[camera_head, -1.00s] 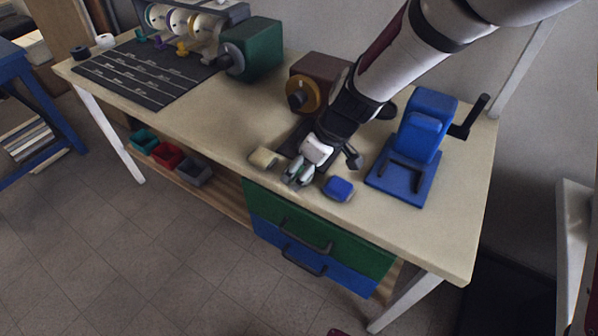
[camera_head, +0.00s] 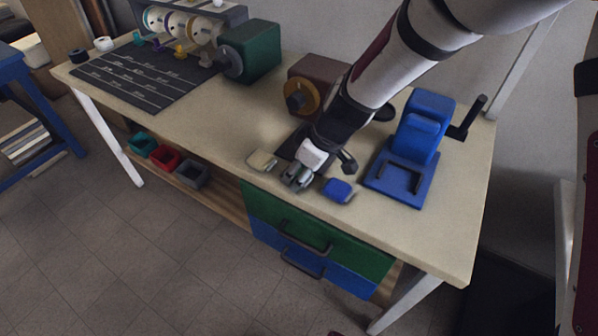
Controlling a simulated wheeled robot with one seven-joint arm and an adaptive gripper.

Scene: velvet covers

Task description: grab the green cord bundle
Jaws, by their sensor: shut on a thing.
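My gripper (camera_head: 297,182) is low at the front edge of the workbench, between a beige bundle (camera_head: 262,161) on its left and a blue bundle (camera_head: 338,189) on its right. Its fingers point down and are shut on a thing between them. The green cord bundle does not show clearly; the fingers hide that spot in the row of bundles. I cannot tell whether the held thing is clear of the table top.
A blue press-like stand (camera_head: 411,150) with a black handle is close on the right. A brown box with an orange disc (camera_head: 301,97) stands behind my gripper. A green drawer (camera_head: 320,236) lies below the front edge. The table's front right (camera_head: 430,240) is clear.

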